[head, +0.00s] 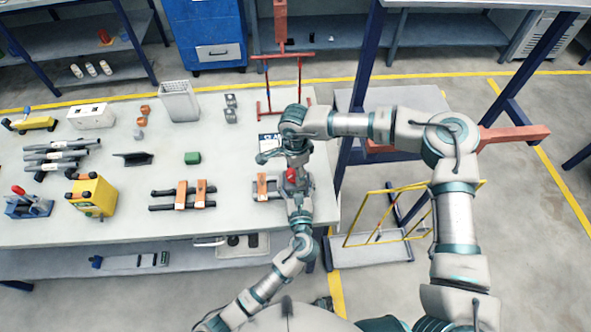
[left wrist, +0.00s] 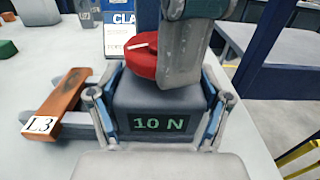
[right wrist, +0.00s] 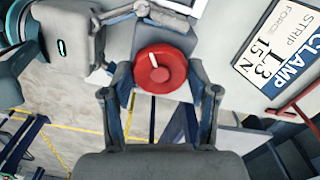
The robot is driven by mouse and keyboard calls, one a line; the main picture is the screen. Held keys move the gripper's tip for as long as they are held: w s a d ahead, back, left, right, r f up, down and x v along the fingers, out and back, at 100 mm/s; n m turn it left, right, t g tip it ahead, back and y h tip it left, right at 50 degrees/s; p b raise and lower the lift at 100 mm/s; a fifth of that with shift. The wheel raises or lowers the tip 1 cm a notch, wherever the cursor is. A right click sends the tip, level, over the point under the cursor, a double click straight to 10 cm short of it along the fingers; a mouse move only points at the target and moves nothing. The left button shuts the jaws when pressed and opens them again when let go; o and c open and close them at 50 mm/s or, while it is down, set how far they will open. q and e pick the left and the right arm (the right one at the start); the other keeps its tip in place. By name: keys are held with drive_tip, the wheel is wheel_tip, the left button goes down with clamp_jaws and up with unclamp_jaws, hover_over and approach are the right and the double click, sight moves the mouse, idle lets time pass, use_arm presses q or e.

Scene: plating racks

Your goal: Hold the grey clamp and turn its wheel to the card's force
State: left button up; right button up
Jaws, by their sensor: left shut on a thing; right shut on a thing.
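The grey clamp (left wrist: 160,100) shows in the left wrist view with a green display reading 10 N. My left gripper (left wrist: 160,118) is shut on the clamp body, one finger on each side. The red wheel (right wrist: 160,70) has a white mark and sits between the fingers of my right gripper (right wrist: 160,85), which is shut on it. The wheel also shows in the head view (head: 291,175), where my arms hide most of the clamp. The card (right wrist: 282,48) reads clamp, strip L3, force 15 N. A brown strip (left wrist: 62,103) labelled L3 lies left of the clamp.
Two more brown strips (head: 190,194) lie on dark bars to the left. A red frame (head: 283,85) stands behind the card. The table's right edge is close.

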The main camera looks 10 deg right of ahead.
drive_tip(key=shift+w, duration=0.2)
idle(0.7)
drive_tip(key=o, duration=1.2)
drive_tip(key=shift+c, duration=0.2)
drive_tip(key=shift+s, duration=0.1)
wheel_tip(320, 180, up, 12)
drive_tip(key=shift+d, duration=0.1)
